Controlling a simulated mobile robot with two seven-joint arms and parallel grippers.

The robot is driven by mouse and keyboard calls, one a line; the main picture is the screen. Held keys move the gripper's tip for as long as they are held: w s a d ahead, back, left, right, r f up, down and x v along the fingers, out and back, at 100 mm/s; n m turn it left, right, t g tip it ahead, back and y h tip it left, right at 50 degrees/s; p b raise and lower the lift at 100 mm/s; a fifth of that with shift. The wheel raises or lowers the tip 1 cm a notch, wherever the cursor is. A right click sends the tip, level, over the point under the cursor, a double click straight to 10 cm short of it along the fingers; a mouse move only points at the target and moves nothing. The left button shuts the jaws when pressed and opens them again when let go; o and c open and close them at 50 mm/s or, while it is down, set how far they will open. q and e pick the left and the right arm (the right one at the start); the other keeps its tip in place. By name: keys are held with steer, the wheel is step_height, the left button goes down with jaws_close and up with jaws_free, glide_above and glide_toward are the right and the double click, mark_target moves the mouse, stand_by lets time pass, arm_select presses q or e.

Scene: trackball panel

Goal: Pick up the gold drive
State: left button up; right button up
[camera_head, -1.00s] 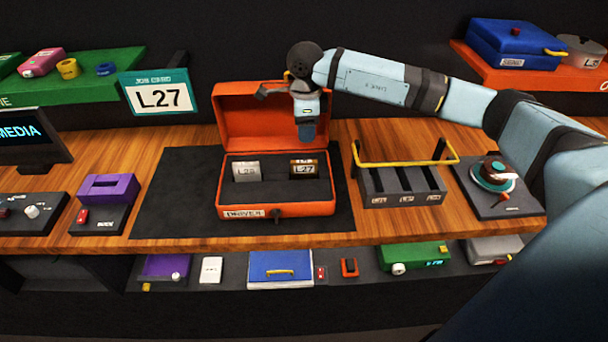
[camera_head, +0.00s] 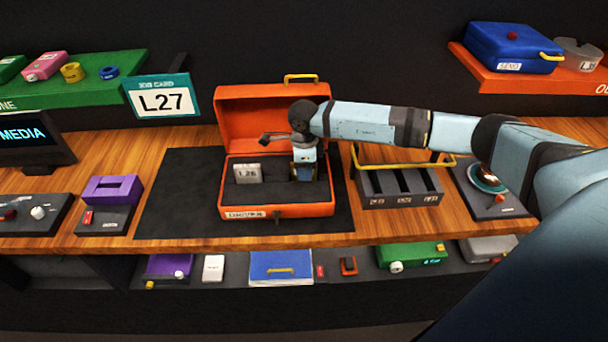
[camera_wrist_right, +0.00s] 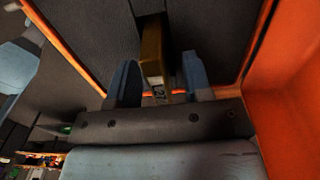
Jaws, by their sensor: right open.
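The gold drive (camera_wrist_right: 153,45) stands in the orange case (camera_head: 243,212), in its right part. In the head view my right gripper covers nearly all of it. My right gripper (camera_head: 304,176) is over the drive with its fingers pointing down into the case. In the wrist view the open blue fingers (camera_wrist_right: 160,80) are on either side of the drive's near end, with a gap visible at least on the right. A silver drive (camera_head: 247,173) with a label stands in the left part of the case. My left gripper is not in view.
The case's raised lid (camera_head: 250,115) stands behind my gripper. A rack with empty slots and a yellow rail (camera_head: 400,188) is to the right. A purple device (camera_head: 111,189) is at the left. The dark mat (camera_head: 180,205) left of the case is clear. An L27 sign (camera_head: 162,99) hangs behind.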

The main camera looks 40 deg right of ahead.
jaws_close()
steer(key=shift+r, duration=0.1)
